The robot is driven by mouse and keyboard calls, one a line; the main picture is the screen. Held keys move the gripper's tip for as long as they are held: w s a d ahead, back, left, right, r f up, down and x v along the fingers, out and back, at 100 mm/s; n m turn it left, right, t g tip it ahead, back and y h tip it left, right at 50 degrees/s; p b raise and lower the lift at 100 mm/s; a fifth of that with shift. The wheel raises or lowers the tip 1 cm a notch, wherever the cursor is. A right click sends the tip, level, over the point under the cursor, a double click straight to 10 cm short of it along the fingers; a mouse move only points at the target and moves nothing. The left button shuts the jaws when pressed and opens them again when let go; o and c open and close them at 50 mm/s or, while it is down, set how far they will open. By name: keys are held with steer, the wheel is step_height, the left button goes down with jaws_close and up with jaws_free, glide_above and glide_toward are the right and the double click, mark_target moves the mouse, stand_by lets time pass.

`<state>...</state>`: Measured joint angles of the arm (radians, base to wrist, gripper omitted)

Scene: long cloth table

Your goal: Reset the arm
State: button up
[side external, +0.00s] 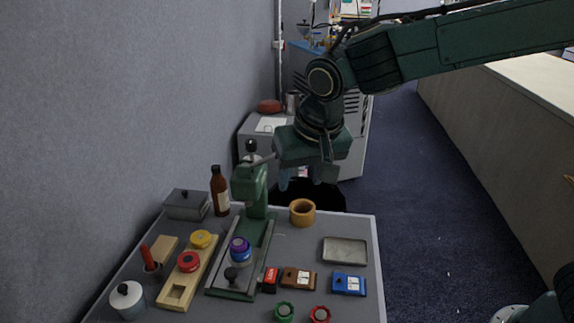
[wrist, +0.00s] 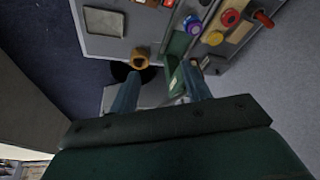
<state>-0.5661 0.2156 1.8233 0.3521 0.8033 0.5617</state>
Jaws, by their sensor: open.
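My gripper (side external: 300,182) is open and empty. In the side external view it hangs in the air above the far edge of the table, over the wooden ring-shaped cup (side external: 302,212) and beside the green press-like stand (side external: 252,225). In the wrist view my gripper's two fingers (wrist: 160,82) are spread apart with nothing between them. The wooden cup (wrist: 139,58) shows beyond them, and part of the green stand (wrist: 176,50) is partly hidden by a finger.
The grey table (side external: 345,222) holds a brown bottle (side external: 220,192), a lidded grey box (side external: 187,204), a white pot (side external: 128,299), a wooden rack (side external: 180,291), a metal tray (side external: 345,251), brown (side external: 298,279) and blue boxes (side external: 348,284). A wall stands at left. Open floor lies at right.

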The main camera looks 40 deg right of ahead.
steer(key=s+d+r+n, duration=0.1)
steer(key=s+d+r, duration=0.4)
steer(key=s+d, duration=0.6)
steer(key=s+d+f+n, duration=0.1)
steer(key=s+d, duration=0.2)
steer(key=s, duration=0.3)
steer(key=s+d+n+t, duration=0.1)
steer(key=s+d, duration=0.3)
steer(key=s, duration=0.2)
steer(key=shift+s+f+y, duration=0.35)
steer(key=shift+y, duration=0.05)
